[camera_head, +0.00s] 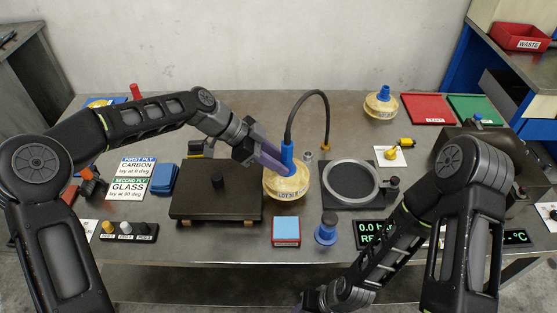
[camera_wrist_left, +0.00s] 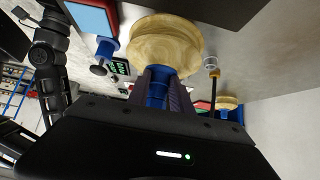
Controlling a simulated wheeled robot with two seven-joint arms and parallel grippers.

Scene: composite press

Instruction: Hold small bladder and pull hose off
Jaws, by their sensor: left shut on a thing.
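A cream, round bladder (camera_head: 287,184) with a blue neck (camera_head: 288,155) is near the middle of the table, between the dark plate and the ring fixture. My left gripper (camera_head: 284,168) reaches in from the left and is shut on the blue neck. In the left wrist view the purple fingers flank the neck (camera_wrist_left: 157,88), below the bladder's body (camera_wrist_left: 163,45). A dark hose (camera_head: 306,98) rises from the top of the neck and arches right and down to a brass fitting (camera_head: 326,147). My right gripper (camera_head: 312,300) is at the bottom edge, partly cut off.
A second cream bladder with a blue top (camera_head: 380,103) stands at the back right, beside red (camera_head: 428,109) and green trays. A ring fixture (camera_head: 351,184) is right of the held bladder. A blue-topped box (camera_head: 286,231) and blue knob (camera_head: 327,230) stand in front. A dark plate (camera_head: 215,195) lies left.

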